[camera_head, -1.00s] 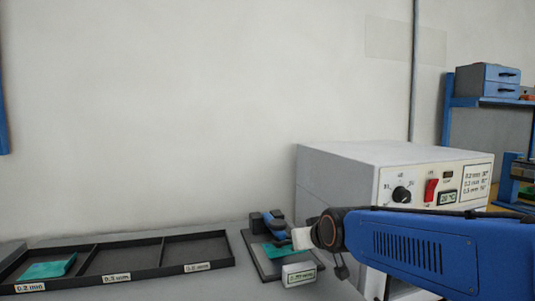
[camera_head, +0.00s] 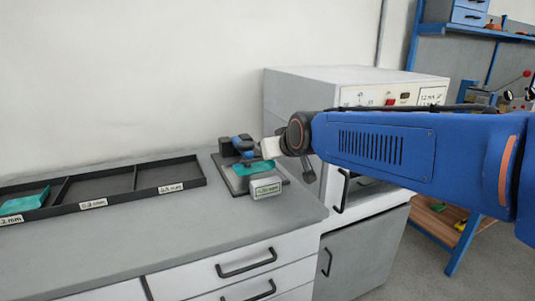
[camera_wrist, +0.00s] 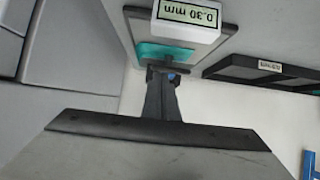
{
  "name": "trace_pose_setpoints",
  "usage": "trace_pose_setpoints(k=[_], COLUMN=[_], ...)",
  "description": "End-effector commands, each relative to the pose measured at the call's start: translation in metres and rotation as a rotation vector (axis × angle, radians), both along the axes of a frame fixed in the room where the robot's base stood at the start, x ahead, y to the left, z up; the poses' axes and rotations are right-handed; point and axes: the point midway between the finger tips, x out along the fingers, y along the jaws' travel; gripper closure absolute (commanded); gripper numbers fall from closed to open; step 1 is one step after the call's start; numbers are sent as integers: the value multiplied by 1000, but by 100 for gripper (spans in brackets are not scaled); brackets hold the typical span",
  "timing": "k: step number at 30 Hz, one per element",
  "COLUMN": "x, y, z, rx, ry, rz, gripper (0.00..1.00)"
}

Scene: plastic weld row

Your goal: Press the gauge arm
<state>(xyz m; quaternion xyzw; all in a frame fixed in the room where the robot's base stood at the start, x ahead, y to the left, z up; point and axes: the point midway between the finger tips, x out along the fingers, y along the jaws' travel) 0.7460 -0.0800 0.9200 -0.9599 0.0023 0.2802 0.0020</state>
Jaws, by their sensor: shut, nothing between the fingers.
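The thickness gauge stands on the grey bench in the head view. It has a dark base plate (camera_head: 232,180), a black post and a blue gauge arm (camera_head: 241,146). A teal sheet (camera_head: 253,168) lies on its plate and also shows in the wrist view (camera_wrist: 165,53). The white display block (camera_head: 266,187) stands in front; in the wrist view (camera_wrist: 188,17) it reads 0.30 mm, upside down. My gripper (camera_wrist: 162,74) is shut and empty, its tips over the gauge by the teal sheet. Only a sliver of blue shows behind the tips; I cannot tell whether they touch the arm.
A black tray with three labelled compartments (camera_head: 108,203) lies left of the gauge, a teal sheet (camera_head: 24,201) in its left one. A grey-white machine (camera_head: 290,98) stands close on the right, behind my arm. The bench front is clear.

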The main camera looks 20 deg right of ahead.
Motion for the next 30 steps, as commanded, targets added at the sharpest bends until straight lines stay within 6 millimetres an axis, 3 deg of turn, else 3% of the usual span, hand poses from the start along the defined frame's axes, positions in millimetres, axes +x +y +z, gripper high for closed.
trace_pose_setpoints(k=[15, 30], x=[-61, -67], y=[0, 0], z=[-32, -35], rx=[0, 0], ry=[-5, -4], rz=[0, 0], gripper=[100, 100])
